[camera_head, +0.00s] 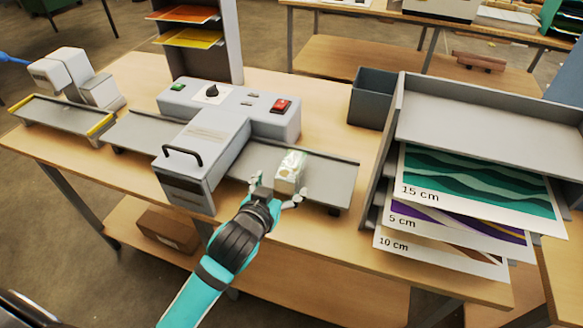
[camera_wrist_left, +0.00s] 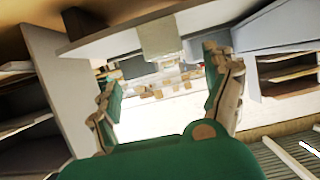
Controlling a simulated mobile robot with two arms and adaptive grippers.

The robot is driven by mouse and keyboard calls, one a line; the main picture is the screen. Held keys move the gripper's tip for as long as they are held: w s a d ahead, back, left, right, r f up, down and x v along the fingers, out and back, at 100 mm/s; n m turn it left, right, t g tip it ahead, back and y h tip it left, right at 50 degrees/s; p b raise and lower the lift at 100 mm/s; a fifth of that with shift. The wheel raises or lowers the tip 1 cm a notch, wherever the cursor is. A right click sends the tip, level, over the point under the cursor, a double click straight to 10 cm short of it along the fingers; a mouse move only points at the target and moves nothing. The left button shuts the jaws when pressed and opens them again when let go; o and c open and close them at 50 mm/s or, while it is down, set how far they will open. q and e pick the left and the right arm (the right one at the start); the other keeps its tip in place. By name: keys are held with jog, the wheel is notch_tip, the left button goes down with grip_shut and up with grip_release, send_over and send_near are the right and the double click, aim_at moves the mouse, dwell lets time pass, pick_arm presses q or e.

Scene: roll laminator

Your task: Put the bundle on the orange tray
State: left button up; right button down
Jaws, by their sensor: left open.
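The bundle (camera_head: 289,173), a small pale block with a greenish wrap, stands on the grey outfeed plate (camera_head: 336,180) at the right of the laminator. My left gripper (camera_head: 279,191) is open on the near side of the bundle, with its fingertips spread to either side. In the left wrist view, a pale block (camera_wrist_left: 160,38), apparently the bundle, lies ahead between the open fingers (camera_wrist_left: 162,95). I cannot tell whether the fingers touch it. The orange tray (camera_head: 184,14) is the upper shelf of the grey stand behind the laminator. My right gripper is out of view.
A yellow tray (camera_head: 190,37) sits below the orange one. The laminator (camera_head: 215,125) stands left of the bundle. A dark grey bin (camera_head: 371,98) and a rack with printed sheets (camera_head: 480,190) stand to the right. A small grey machine (camera_head: 72,75) is far left.

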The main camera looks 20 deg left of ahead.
aim_at(290, 171)
pick_arm(q)
jog(key=x, duration=0.5)
jog(key=shift+w+p, duration=0.1)
jog(key=shift+p, duration=0.3)
jog(key=shift+w+a+f+p, duration=0.15)
jog(key=shift+w+p, duration=0.15)
jog(key=shift+w, duration=0.2)
jog(key=p+x, duration=0.1)
jog(key=x, duration=0.2)
jog(key=shift+w+a+f, duration=0.15)
jog(key=shift+a+f, duration=0.05)
jog(key=shift+w+f, duration=0.3)
jog(key=shift+w, duration=0.1)
jog(key=shift+s, duration=0.1)
jog(key=shift+c, duration=1)
jog(key=c, duration=1.1)
jog(key=shift+r, duration=0.1)
jog(key=shift+c, duration=1.4)
